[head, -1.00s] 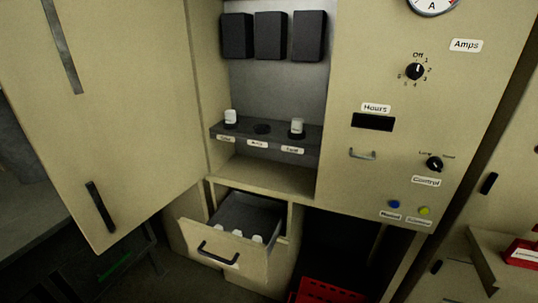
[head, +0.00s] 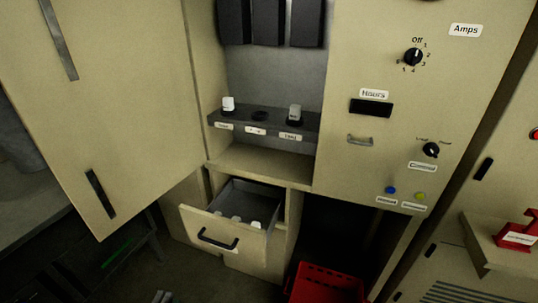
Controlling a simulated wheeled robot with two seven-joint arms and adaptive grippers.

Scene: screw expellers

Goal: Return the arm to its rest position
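Only the tips of my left gripper (head: 162,297) show, at the bottom edge of the head view, left of centre. They are small and cut off by the frame, so I cannot tell whether they are open or shut. They are below and in front of the open drawer (head: 222,236), apart from it. The rest of my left arm is out of frame. My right gripper and arm are not in view.
A beige cabinet door (head: 120,110) stands open at left. The shelf rack (head: 262,123) holds two white-topped fuses with an empty slot between them. The pulled-out drawer holds several white pieces. A red crate (head: 328,285) sits at lower right.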

